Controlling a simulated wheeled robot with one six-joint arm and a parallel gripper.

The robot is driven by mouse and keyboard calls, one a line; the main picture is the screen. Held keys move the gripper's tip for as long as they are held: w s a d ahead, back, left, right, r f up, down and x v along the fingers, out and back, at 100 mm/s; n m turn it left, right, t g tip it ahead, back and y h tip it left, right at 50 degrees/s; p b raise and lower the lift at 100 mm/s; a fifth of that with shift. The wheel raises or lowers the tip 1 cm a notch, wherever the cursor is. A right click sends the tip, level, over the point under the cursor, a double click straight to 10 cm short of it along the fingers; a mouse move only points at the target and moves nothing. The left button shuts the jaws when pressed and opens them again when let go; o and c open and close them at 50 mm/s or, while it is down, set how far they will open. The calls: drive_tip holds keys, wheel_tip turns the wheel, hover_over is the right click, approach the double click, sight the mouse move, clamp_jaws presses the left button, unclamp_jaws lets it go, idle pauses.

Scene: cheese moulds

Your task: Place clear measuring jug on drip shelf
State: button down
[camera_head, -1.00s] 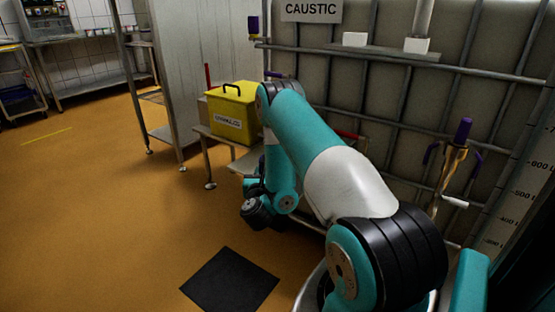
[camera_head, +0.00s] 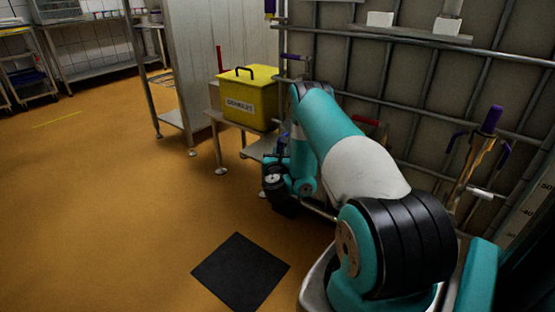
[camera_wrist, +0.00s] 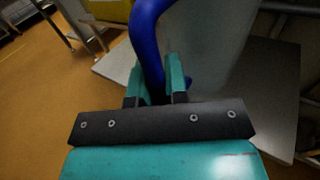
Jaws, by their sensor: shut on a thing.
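In the wrist view, my gripper (camera_wrist: 157,86) is shut on the thick blue handle (camera_wrist: 147,35) of the clear measuring jug. The jug's see-through greyish body (camera_wrist: 215,50) is just right of the handle, and its outline is faint. A flat grey metal surface (camera_wrist: 278,85) shows behind and below the jug; I cannot tell whether the jug touches it. In the head view, a low grey shelf (camera_head: 258,149) stands beyond my wrist, by the yellow box; I cannot tell for sure that it is the drip shelf. My arm hides my fingertips and most of the jug there.
A yellow lidded box (camera_head: 248,98) stands on a metal stand left of my arm. A caged tank (camera_head: 400,110) with metal bars fills the right side, with a brass tap (camera_head: 480,155) on it. A black mat (camera_head: 241,270) lies on the open orange floor.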

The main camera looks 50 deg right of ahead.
drive_tip(key=shift+d, duration=0.1)
drive_tip(key=shift+f, duration=0.2)
drive_tip(key=c, duration=1.1)
unclamp_jaws()
drive_tip(key=shift+c, duration=0.2)
drive_tip(key=shift+r, duration=0.15)
